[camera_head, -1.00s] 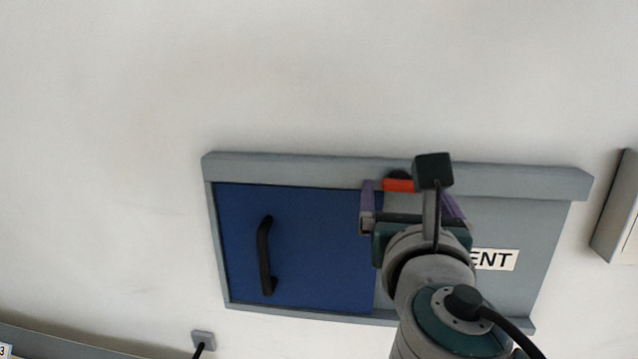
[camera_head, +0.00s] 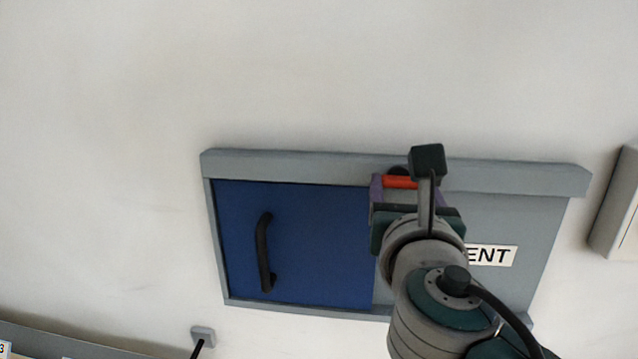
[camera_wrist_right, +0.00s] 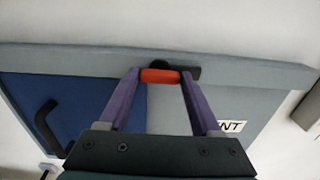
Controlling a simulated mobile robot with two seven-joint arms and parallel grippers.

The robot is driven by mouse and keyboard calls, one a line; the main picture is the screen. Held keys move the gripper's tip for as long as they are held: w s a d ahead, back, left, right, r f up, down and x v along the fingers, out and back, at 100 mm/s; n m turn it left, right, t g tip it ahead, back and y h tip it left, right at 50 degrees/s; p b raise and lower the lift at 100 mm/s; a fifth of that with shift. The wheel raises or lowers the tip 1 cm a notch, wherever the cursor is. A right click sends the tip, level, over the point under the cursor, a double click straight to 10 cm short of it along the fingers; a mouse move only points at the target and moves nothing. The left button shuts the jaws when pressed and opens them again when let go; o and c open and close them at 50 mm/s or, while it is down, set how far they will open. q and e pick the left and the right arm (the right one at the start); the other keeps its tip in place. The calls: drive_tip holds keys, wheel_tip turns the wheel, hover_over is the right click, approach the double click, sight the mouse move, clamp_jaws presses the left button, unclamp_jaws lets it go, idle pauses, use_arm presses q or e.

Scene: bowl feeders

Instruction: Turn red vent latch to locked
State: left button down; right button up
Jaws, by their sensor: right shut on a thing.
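The red vent latch (camera_head: 400,182) sits at the top rail of the vent panel, by the right edge of the blue door (camera_head: 320,240). In the right wrist view the red latch (camera_wrist_right: 160,76) lies level, with a black pivot behind it and a dark part at its right end. My right gripper (camera_head: 406,184) is at the latch, its purple fingers (camera_wrist_right: 160,78) shut on it, one at each end. The wrist hides part of the latch's right side in the head view. My left gripper is not in view.
The blue door has a black handle (camera_head: 264,252) at its left. A grey frame (camera_head: 300,166) surrounds the panel, and a VENT label (camera_head: 491,256) is partly hidden by my arm. A grey box (camera_head: 615,205) is on the wall at the right. The wall above is bare.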

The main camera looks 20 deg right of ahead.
drive_tip(key=c, duration=0.3)
drive_tip(key=shift+m, duration=0.3)
drive_tip(key=m+b, duration=0.2)
drive_tip(key=m, duration=0.1)
drive_tip(key=shift+f, duration=0.1)
drive_tip(key=m+b, duration=0.2)
drive_tip(key=m, duration=0.3)
drive_tip(key=m+b, duration=0.3)
drive_tip(key=m, duration=0.2)
drive_tip(key=shift+m+b, duration=0.8)
drive_tip(key=shift+m, duration=1.2)
